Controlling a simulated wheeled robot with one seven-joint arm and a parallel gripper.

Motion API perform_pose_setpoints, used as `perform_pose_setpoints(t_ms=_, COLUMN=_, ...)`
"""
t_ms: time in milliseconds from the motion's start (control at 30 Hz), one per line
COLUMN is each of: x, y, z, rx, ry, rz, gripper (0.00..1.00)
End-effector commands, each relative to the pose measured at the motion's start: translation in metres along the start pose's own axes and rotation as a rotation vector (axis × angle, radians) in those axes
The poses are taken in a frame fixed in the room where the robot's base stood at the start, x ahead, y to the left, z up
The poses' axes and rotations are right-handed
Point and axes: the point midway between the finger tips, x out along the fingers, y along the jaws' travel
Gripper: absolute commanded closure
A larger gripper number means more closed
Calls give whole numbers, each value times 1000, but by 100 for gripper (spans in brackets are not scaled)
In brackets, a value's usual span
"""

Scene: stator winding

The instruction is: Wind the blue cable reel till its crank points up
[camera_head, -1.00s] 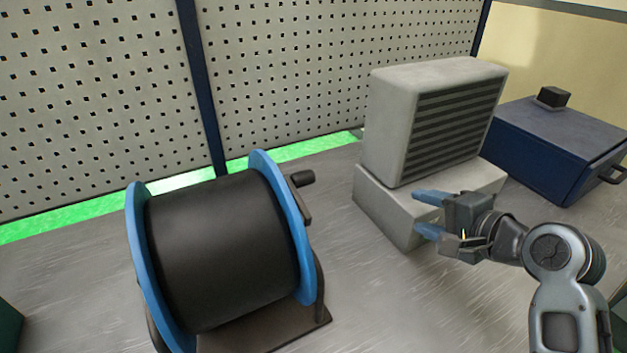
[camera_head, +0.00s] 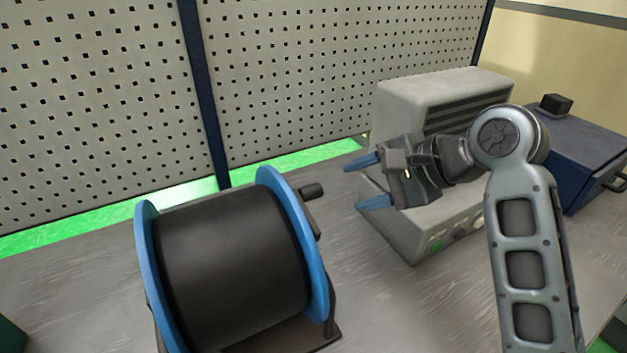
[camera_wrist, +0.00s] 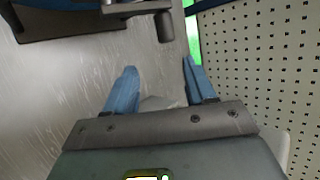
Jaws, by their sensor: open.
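The cable reel (camera_head: 235,265) has a black wound drum between two blue flanges and stands on a dark base at the lower left of the head view. Its crank (camera_head: 307,205) is on the right flange, with a black handle (camera_head: 313,190) sticking out to the right near the upper rim. My gripper (camera_head: 368,182) is open and empty, to the right of the crank and apart from it, fingers pointing left toward it. In the wrist view the crank handle (camera_wrist: 164,27) shows ahead of and between the blue fingers (camera_wrist: 156,80), and the reel's edge is at the top left.
A grey vented machine (camera_head: 440,100) with knobs on its lower front stands just behind my gripper. A dark blue box (camera_head: 590,140) is at the right. A perforated panel (camera_head: 300,80) closes off the back. The bench between reel and machine is clear.

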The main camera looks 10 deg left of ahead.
Motion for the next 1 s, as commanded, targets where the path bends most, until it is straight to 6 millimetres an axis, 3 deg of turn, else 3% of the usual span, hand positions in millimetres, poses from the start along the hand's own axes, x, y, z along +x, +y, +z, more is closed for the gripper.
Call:
perform_pose_setpoints(t_ms=100, x=-2, y=-13, z=16, rx=1, ry=-27, rz=64, gripper=45)
perform_pose_setpoints(t_ms=267, x=3, y=-15, z=23, rx=8, ry=-38, rz=97, gripper=45)
perform_pose_setpoints(t_ms=700, x=63, y=-9, z=25, rx=8, ry=-37, rz=95, gripper=45)
perform_pose_setpoints(t_ms=1000, x=75, y=-8, z=25, rx=7, ry=-37, rz=94, gripper=45)
